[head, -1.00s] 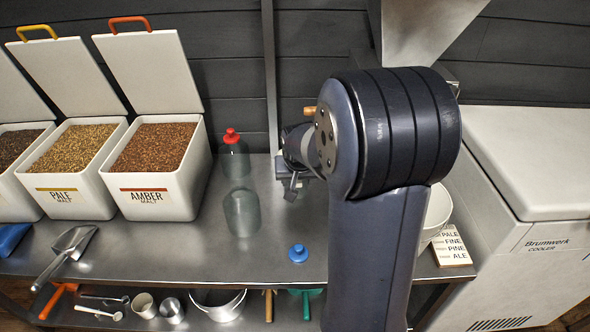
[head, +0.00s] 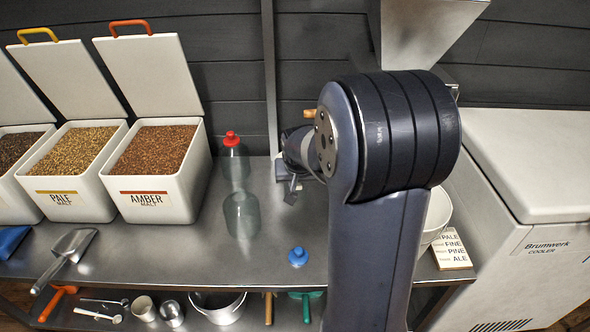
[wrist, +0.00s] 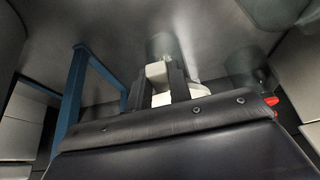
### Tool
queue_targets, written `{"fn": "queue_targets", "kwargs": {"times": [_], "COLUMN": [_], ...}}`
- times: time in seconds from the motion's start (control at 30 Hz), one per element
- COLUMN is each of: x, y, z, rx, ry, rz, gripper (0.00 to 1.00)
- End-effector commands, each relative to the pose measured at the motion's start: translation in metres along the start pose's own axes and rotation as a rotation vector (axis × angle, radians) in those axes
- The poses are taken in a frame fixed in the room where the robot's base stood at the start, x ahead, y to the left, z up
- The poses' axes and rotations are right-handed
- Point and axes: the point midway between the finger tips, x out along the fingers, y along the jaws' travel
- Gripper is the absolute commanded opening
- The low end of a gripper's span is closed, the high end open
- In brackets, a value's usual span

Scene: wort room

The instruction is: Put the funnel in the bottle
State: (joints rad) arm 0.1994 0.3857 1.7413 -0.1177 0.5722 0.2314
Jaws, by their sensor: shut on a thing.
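The clear open bottle (head: 241,216) stands upright on the steel counter, in front of a clear bottle with a red cap (head: 232,140). My gripper (head: 290,194) is to the right of the open bottle, partly hidden by my arm. In the wrist view my gripper (wrist: 172,76) is shut on a pale, cream-coloured thing (wrist: 158,72), which shows between and beside the dark fingers. It appears to be the funnel, but its full shape is hidden. A blurred clear round shape, apparently the open bottle (wrist: 163,44), shows just beyond the fingertips.
White malt bins (head: 160,185) stand open at the left, with a metal scoop (head: 67,250) in front. A blue cap (head: 298,256) lies near the counter's front edge. The front middle is mostly clear.

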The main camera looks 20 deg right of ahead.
Motion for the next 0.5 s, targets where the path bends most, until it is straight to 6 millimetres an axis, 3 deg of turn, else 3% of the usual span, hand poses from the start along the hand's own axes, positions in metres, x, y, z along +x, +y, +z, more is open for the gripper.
{"fn": "queue_targets", "kwargs": {"times": [0.5], "x": [-0.036], "y": [0.0], "z": [-0.018], "rx": [0.0], "ry": [0.002], "rz": [0.0], "gripper": [0.0]}}
